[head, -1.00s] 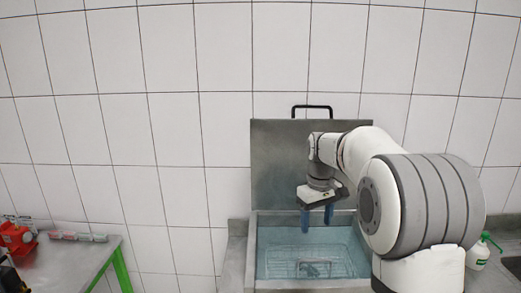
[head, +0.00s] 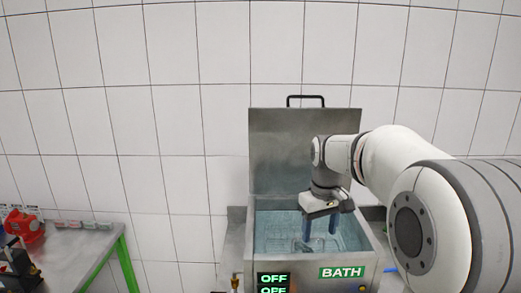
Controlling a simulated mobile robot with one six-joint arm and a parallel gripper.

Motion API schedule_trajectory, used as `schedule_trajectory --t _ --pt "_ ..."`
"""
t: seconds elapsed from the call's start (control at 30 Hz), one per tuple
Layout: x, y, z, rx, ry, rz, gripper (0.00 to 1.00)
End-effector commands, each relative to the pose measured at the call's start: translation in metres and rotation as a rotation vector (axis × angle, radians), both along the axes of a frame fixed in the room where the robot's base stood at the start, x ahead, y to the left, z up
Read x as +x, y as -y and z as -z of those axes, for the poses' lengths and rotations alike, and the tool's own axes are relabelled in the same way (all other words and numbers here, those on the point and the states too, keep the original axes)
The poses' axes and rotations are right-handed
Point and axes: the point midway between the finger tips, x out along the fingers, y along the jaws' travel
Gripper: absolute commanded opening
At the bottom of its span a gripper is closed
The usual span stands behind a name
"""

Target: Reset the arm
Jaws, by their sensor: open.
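My gripper (head: 320,226) hangs from my arm, pointing down over the open bath (head: 378,262). Its two blue fingers are apart and I see nothing between them. The bath is a metal tank with a green BATH label (head: 342,272) and a display reading OFF (head: 273,279). Its lid (head: 290,150) stands raised at the back with a black handle. A wire basket (head: 275,242) sits in the bluish water, partly hidden by my gripper, and its contents are unclear.
A metal table (head: 75,262) with green legs stands at the left. It holds a red device (head: 24,225), a dark device at the near edge and a row of small parts (head: 83,224). A white tiled wall is behind. The floor between table and bath looks clear.

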Motion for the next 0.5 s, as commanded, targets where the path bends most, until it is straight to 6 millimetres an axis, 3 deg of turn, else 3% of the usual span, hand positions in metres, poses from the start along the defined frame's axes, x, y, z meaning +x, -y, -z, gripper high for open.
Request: schedule_trajectory --t 0.27,0.5 --pt "-0.078 0.003 0.029 0.011 0.071 0.118 0.59" --pt "-0.171 0.005 0.082 0.035 0.157 0.264 0.59"
